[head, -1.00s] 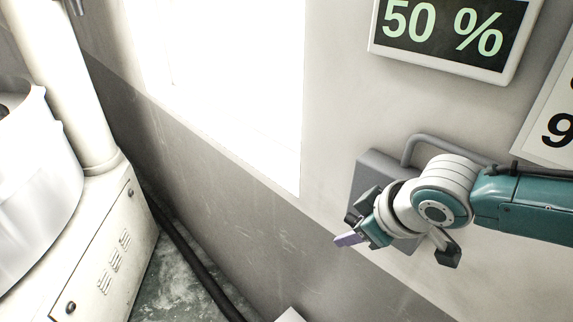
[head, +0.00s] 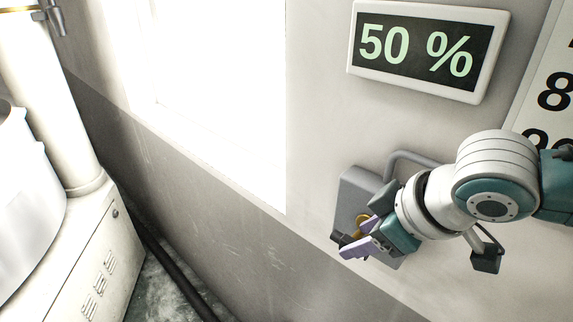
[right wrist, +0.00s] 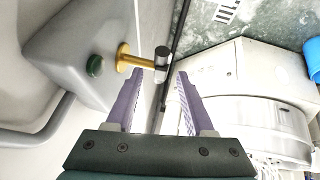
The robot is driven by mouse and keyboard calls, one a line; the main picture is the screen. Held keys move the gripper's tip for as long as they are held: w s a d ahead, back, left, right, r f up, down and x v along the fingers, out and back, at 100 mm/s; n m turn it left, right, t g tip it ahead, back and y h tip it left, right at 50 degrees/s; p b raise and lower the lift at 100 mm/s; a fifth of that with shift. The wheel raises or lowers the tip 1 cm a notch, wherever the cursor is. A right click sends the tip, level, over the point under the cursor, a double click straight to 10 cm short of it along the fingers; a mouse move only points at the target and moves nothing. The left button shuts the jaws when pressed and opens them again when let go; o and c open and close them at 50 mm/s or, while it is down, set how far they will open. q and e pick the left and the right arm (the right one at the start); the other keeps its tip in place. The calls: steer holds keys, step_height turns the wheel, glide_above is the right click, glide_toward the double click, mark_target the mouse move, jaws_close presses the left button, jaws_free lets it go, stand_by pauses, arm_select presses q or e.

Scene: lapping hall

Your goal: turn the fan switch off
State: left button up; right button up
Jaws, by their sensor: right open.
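The fan switch is a grey box (head: 355,195) on the wall, with a yellow lever (head: 362,222) ending in a dark knob (head: 338,238). In the right wrist view the box (right wrist: 70,50) fills the upper left, with a green button (right wrist: 95,66) beside the base of the lever (right wrist: 132,60). My right gripper (head: 360,238) is open in front of the box, its purple fingers on either side of the knob. In the right wrist view the knob (right wrist: 162,62) is just ahead of the gap between the fingertips (right wrist: 160,76); I cannot tell whether they touch. My left gripper is not in view.
A grey conduit (head: 400,160) runs beside the box, partly behind my right arm. A display reading 50 % (head: 430,50) hangs above, with a number board (head: 550,85) at the right. A pale machine cabinet (head: 95,265) stands at the left. A dark pipe (head: 170,270) runs along the wall's foot.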

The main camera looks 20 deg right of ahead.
steer(key=shift+v, duration=1)
steer(key=shift+a, duration=0.1)
